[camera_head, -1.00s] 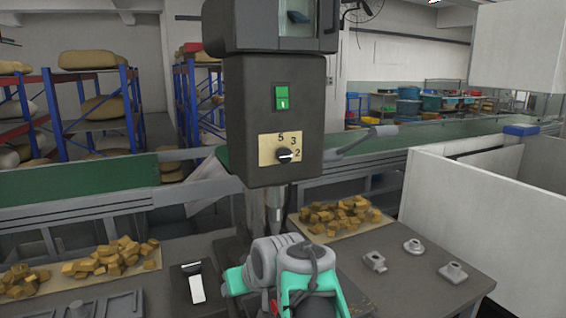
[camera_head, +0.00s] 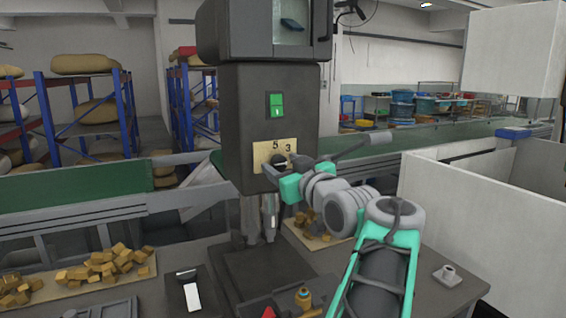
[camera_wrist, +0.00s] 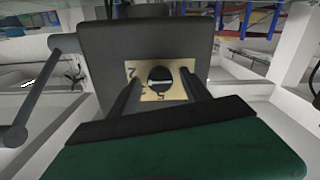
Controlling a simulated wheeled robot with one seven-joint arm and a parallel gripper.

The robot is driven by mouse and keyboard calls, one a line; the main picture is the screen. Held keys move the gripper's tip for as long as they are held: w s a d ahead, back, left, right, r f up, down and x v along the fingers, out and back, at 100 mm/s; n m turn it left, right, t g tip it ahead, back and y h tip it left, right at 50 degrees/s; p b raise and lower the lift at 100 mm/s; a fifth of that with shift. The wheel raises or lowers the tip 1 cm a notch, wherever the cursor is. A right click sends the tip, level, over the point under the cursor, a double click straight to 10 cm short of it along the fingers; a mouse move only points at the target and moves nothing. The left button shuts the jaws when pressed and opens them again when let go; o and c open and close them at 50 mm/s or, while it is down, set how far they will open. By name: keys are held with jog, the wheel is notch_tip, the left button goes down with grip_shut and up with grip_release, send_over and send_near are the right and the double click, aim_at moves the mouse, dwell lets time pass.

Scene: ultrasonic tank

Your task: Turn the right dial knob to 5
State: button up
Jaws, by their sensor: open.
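One dark dial knob (camera_head: 279,160) sits on a tan plate (camera_head: 261,154) on the front of the dark drill-press head. In the wrist view the knob (camera_wrist: 160,77) lies between the two open fingers (camera_wrist: 161,88), with a gap visible on both sides.
A green switch (camera_head: 275,105) sits above the plate. A grey lever (camera_head: 365,145) sticks out right of the head, close above my wrist. Wooden blocks (camera_head: 105,264) lie on the table at left. A white panel (camera_head: 470,215) stands at right.

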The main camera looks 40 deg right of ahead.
jog(key=shift+w, duration=0.2)
grip_shut()
dwell(0.5)
